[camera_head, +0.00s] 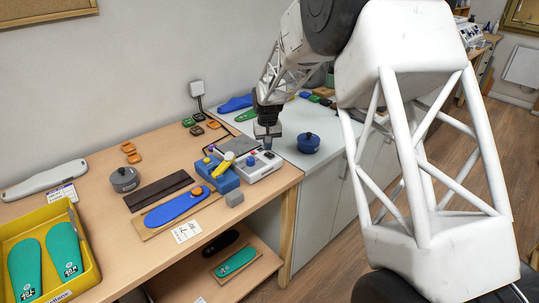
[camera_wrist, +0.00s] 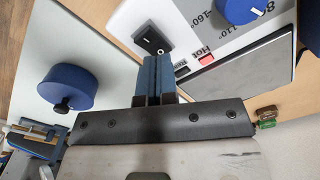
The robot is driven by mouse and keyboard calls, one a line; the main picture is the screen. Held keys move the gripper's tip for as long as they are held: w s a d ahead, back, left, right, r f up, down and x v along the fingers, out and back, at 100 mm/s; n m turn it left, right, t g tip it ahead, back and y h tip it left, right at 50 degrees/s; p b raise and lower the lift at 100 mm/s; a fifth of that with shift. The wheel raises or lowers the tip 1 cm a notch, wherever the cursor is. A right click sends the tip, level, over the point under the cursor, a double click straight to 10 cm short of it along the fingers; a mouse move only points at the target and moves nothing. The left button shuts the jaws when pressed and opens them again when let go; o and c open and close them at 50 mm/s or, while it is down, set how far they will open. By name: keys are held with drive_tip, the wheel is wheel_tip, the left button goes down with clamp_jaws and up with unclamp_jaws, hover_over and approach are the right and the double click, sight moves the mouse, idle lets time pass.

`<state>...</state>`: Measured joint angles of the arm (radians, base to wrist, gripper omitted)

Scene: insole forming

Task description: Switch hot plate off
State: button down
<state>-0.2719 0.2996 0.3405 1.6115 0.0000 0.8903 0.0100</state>
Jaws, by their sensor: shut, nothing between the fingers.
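The hot plate (camera_head: 262,168) is a light box near the right end of the wooden bench. In the wrist view its white control panel (camera_wrist: 195,22) carries a black rocker switch (camera_wrist: 152,40), a blue dial (camera_wrist: 241,9) and a small red light (camera_wrist: 207,60) beside the word "Hot". Its grey plate (camera_wrist: 245,75) lies to the right. My gripper (camera_head: 267,143) is at the hot plate's edge in the head view. In the wrist view my gripper (camera_wrist: 160,65) is shut and empty, its blue-grey fingertips just below the switch. I cannot tell whether they touch it.
A blue lidded pot (camera_head: 308,144) stands on the pale counter to the right; it also shows in the wrist view (camera_wrist: 68,87).

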sight(269, 154)
drive_tip(key=shift+r, duration=2.55)
drive_tip(key=shift+s+d+r, duration=0.25)
drive_tip(key=shift+s+r, duration=0.05)
drive_tip(key=shift+r, duration=0.1)
drive_tip(key=s+d+r+m, duration=0.1)
drive_tip(key=s+d+r, duration=0.4)
drive_tip(key=s, duration=0.3)
drive_tip(key=s+d+r+t, duration=0.1)
drive_tip(key=s+d+r, duration=0.4)
drive_tip(key=s, duration=0.3)
drive_tip(key=s+d+r+m, duration=0.1)
drive_tip(key=s+d+r, duration=0.35)
drive_tip(key=s, duration=0.35)
drive_tip(key=s+d+f, duration=0.1)
drive_tip(key=s+d, duration=0.3)
drive_tip(key=s, duration=1)
drive_tip(key=s+d+f+m+t, duration=0.1)
drive_tip(key=s+d, duration=0.3)
drive_tip(key=s, duration=1)
drive_tip(key=shift+s+d+t, duration=0.2)
drive_tip(key=shift+t, duration=0.1)
